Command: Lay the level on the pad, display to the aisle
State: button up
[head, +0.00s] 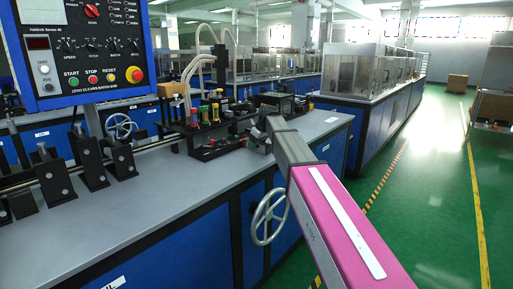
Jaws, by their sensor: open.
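My pink and grey arm reaches from the lower right to the far right part of the grey bench. My gripper (259,138) is at its end, small and dark, open, low over the bench beside the black machine fittings. I cannot make out anything between the fingers. A dark box-like thing (278,103) stands just beyond the arm's end, partly hidden by it; I cannot tell whether it is the level. I cannot pick out the level's display or the pad for certain; the arm and fittings cover part of that area.
A blue control panel (85,50) hangs at the upper left. Black clamps (90,165) on a rail line the bench's left. Bottles with coloured tops (205,113) stand mid-bench. A handwheel (269,217) juts from the bench front (140,195). The green aisle (430,190) is open at right.

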jog(key=c, duration=1.1)
jog(key=shift+c, duration=0.5)
jog(key=shift+r, duration=0.1)
